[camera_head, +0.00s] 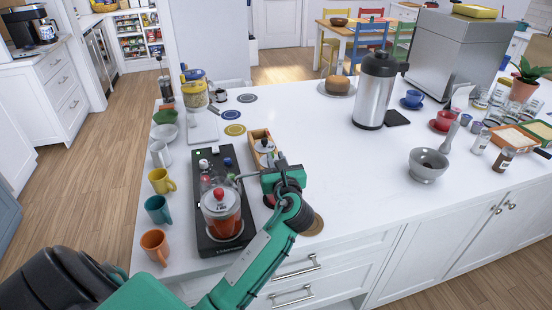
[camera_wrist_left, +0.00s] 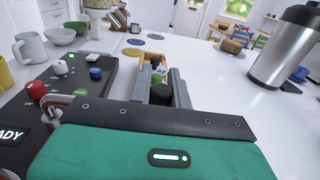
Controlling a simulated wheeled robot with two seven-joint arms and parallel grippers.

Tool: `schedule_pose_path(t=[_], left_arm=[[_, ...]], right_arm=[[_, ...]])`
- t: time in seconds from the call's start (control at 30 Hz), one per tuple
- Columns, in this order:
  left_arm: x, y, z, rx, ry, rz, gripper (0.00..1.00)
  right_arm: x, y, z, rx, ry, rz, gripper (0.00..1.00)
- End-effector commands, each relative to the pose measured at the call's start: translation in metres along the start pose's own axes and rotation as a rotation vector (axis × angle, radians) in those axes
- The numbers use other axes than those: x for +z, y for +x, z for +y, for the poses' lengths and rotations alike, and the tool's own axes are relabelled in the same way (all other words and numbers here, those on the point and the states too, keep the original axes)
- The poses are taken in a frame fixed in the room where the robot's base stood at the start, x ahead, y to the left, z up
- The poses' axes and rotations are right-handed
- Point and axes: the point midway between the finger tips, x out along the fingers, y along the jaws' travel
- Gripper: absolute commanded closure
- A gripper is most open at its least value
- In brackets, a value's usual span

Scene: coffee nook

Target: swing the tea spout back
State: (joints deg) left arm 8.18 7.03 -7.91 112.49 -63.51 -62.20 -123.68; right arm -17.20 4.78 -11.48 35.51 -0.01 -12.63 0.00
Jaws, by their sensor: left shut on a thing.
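The black tea machine (camera_head: 203,163) stands near the counter's left side with a red-lidded glass pot of reddish tea (camera_head: 222,212) on it. Its thin metal spout (camera_head: 244,177) reaches right, out past the machine's edge, to my left gripper (camera_head: 276,176). In the left wrist view, my left gripper (camera_wrist_left: 164,88) is shut on the spout's black end knob (camera_wrist_left: 160,93). The curved metal spout base (camera_wrist_left: 54,102) shows behind the gripper's left edge. The machine (camera_wrist_left: 78,86) carries red, blue and white knobs there. My right gripper is not in view.
Several mugs (camera_head: 157,210) line the counter's left edge. A small wooden box (camera_head: 262,139) with jars stands just behind the gripper. A steel dispenser (camera_head: 374,92) and a grey mortar (camera_head: 428,164) stand to the right. The counter's middle (camera_head: 320,140) is clear.

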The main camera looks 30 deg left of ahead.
Motion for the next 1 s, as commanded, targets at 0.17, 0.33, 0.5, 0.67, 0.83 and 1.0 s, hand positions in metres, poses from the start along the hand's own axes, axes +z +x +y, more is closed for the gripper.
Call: schedule_pose_path(t=[0.17,0.33,0.5,0.67,0.83,1.0], left_arm=[[0.005,-0.009,-0.001,-0.076,0.005,0.001,1.00],[0.006,-0.023,-0.001,-0.188,0.008,0.001,1.00],[0.005,-0.036,0.000,-0.307,0.007,0.001,1.00],[0.004,-0.047,0.001,-0.405,0.005,0.001,1.00],[0.002,-0.056,0.003,-0.478,0.003,0.000,1.00],[0.002,-0.060,0.003,-0.517,0.000,-0.001,1.00]], right_arm=[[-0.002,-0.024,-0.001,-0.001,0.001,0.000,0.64],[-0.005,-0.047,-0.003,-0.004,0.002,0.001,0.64],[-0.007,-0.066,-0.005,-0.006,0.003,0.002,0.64],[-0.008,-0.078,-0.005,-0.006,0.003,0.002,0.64],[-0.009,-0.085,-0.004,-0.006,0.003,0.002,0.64],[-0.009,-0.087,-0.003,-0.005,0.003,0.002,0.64]])
